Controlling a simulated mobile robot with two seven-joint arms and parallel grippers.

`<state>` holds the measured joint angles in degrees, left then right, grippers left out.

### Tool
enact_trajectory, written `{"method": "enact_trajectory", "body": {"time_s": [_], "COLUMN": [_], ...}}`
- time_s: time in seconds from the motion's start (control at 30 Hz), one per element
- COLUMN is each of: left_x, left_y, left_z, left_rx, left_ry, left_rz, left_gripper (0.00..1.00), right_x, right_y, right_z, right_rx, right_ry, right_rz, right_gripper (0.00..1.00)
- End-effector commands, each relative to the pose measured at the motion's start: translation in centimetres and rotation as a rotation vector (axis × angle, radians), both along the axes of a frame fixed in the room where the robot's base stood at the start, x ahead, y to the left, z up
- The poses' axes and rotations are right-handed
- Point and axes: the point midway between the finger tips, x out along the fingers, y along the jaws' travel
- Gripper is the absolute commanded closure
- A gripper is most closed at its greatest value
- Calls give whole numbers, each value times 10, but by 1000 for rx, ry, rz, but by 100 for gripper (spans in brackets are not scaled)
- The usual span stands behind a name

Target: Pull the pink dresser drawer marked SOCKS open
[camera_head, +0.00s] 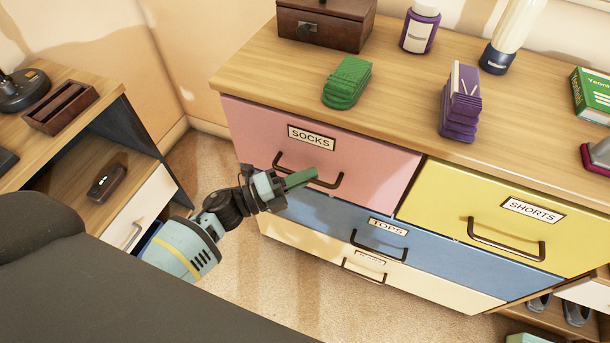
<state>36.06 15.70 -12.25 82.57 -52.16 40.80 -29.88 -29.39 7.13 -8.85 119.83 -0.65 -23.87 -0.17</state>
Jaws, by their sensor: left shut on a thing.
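The pink drawer (370,164) marked SOCKS is at the upper left of the dresser front. It looks shut, about level with the yellow drawer beside it. Its white SOCKS label (311,137) is above a dark bronze bar handle (333,185). My left gripper (305,178) comes in from the lower left and is shut on that handle, near its middle. The gripper's green finger covers part of the bar. My right gripper is not in view.
Below are the blue TOPS drawer (325,218) and a cream drawer (300,240); the yellow SHORTS drawer (500,240) is to the right. A wooden desk (70,150) stands at the left. Carpet (290,290) lies clear before the dresser. Several items stand on the dresser top.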

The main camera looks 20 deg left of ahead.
Motion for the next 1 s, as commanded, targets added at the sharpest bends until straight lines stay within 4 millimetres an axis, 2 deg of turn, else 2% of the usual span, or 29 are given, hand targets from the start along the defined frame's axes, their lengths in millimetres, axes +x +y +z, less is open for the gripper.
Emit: {"method": "enact_trajectory", "body": {"time_s": [0.27, 0.47, 0.67, 1.0], "left_x": [-4, -26, -72, -165], "left_y": [0, 1, 3, 6], "left_z": [0, 0, 1, 0], "left_rx": [0, 1, 0, 0], "left_ry": [1, 4, 4, 6], "left_rz": [0, -1, 0, 1], "left_gripper": [100, 100, 100, 100], "right_x": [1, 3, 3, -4], "right_y": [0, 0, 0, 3], "right_z": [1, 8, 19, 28], "right_rx": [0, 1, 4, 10], "right_ry": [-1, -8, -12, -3], "right_rz": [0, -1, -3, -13], "right_gripper": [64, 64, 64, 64]}}
